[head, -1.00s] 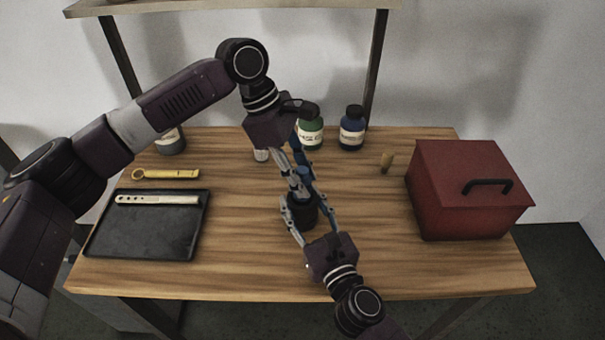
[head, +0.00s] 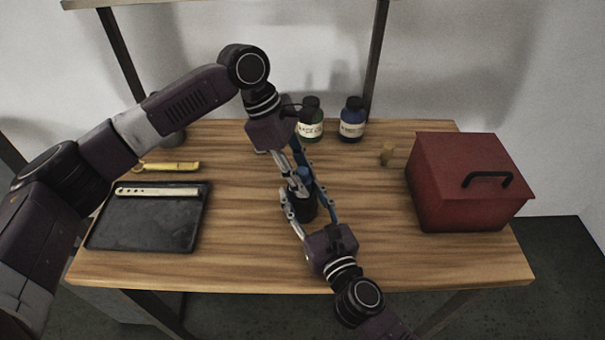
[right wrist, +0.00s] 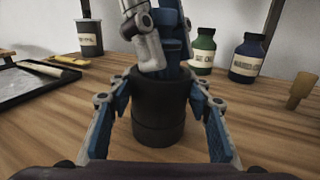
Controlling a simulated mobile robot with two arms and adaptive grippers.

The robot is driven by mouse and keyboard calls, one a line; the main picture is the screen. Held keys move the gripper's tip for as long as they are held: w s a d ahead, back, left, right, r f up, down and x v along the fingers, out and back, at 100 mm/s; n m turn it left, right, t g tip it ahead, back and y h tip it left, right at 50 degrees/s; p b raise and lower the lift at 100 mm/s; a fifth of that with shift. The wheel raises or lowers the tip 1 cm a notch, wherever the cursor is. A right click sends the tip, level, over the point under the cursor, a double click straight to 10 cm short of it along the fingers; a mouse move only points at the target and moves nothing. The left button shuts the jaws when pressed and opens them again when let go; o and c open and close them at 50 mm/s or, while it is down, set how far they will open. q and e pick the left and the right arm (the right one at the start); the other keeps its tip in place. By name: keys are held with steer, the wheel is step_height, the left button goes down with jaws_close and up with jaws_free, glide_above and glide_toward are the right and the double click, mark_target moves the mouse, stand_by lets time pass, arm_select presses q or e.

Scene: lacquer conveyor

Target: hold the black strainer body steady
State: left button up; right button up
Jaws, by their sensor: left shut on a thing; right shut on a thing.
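The black strainer body (head: 304,210) stands upright on the wooden table, a dark cylinder that also fills the middle of the right wrist view (right wrist: 158,115). My right gripper (head: 306,204) comes from the front and is shut around its sides, one finger on each side. My left gripper (head: 300,184) reaches down from behind, its fingers together at the top of the body. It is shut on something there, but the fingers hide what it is. In the right wrist view the left fingers (right wrist: 168,58) show right above the body's rim.
A red box (head: 460,185) stands at right. A green bottle (head: 312,122), a blue bottle (head: 352,122) and a small tan piece (head: 387,154) are behind. A black tray (head: 150,228) with a pale strip (head: 158,192), and a yellow tool (head: 180,166), lie left. The table's front is clear.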

arm_select(q)
steer(key=shift+f, duration=0.2)
steer(key=o, duration=1.1)
steer(key=shift+f, duration=0.1)
steer(key=v, duration=1.2)
arm_select(e)
steer(key=o, duration=1.6)
